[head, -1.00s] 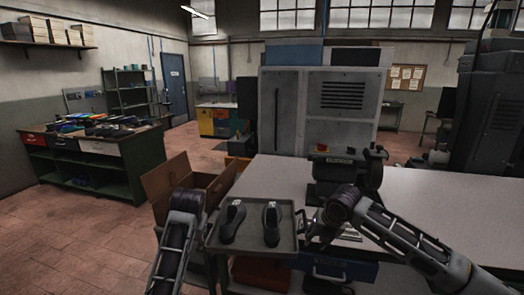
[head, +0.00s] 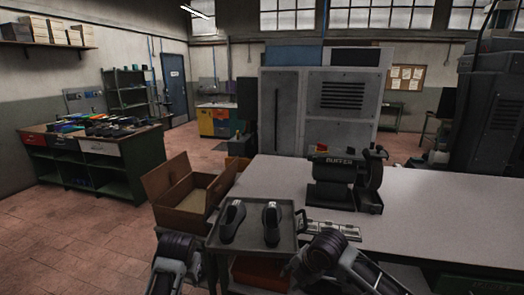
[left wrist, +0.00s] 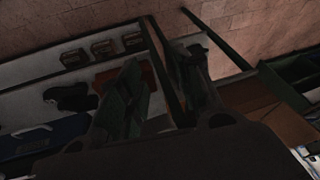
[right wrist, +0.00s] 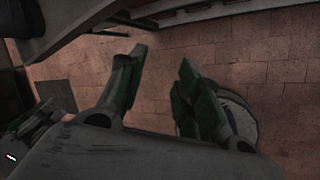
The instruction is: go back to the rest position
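My right gripper (head: 290,268) is low in the head view, at the front edge of the workbench, right of the tray. In the right wrist view its two fingers (right wrist: 162,60) stand apart with nothing between them, over the brick-coloured floor. My left arm is at the bottom of the head view, left of the tray; its fingers are hard to make out there. In the left wrist view the left gripper's fingers (left wrist: 162,62) are apart, and I see nothing held between them.
A tray (head: 286,240) holding two dark shoes (head: 250,222) lies between my arms. An open cardboard box (head: 185,207) stands left of it. A buffer machine (head: 340,178) stands on the workbench (head: 440,215), whose right part is clear. A round pale object (right wrist: 240,115) is below my right gripper.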

